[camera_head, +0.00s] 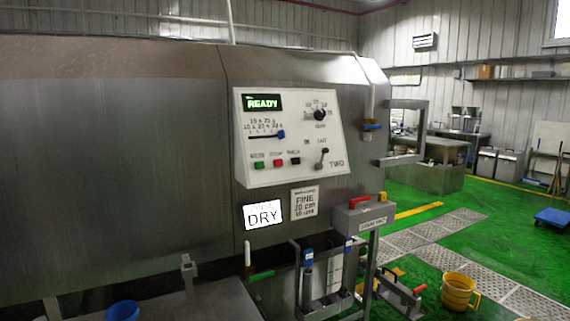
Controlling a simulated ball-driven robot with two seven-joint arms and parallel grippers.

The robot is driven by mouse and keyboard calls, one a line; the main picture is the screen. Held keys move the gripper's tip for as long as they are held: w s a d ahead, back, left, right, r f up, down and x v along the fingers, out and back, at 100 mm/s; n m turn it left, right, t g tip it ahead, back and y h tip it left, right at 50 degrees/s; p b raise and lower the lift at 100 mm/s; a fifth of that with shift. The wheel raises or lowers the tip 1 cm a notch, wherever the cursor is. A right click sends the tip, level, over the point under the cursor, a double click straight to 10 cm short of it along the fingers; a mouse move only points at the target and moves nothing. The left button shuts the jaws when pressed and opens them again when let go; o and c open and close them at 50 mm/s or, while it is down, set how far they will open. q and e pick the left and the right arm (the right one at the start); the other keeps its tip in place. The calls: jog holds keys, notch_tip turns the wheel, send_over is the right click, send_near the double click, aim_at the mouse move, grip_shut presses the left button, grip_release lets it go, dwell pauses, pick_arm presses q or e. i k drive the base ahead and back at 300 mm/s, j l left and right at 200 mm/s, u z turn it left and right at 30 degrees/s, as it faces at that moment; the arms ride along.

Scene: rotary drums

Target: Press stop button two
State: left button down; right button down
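A white control panel (290,135) marked TWO is set on the front of the large steel drum machine (120,150). The stop button appears to be the red one (278,163), in the middle of the lower row; its small label above is blurred. A green button (259,165) is to its left and a black button (295,161) to its right. Nothing covers the red button. A green display (262,102) at the panel's top left reads READY. Neither of my grippers is in view.
A grey box with a red handle (360,202) juts out below right of the panel. A bench (215,302) and upright fittings stand below it. Green floor at right is largely open.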

aim_at(277, 163)
jog(key=i+l, duration=0.15)
jog(key=l, duration=0.3)
jog(key=i+l+u, duration=0.1)
jog(key=l, duration=0.3)
jog(key=i+l, duration=0.2)
jog(key=l, duration=0.25)
jog(key=i+l+u, duration=0.1)
jog(key=l, duration=0.3)
jog(key=i+l, duration=0.15)
jog(key=l, duration=0.3)
jog(key=i+l+u, duration=0.15)
jog(key=i+l, duration=0.2)
jog(key=i, duration=0.15)
jog(key=i+l+u, duration=0.1)
jog(key=i+l, duration=0.3)
jog(key=i+j, duration=0.2)
jog(key=i, duration=0.2)
jog(key=i+j+u, duration=0.1)
jog(key=i, duration=0.25)
jog(key=j, duration=0.1)
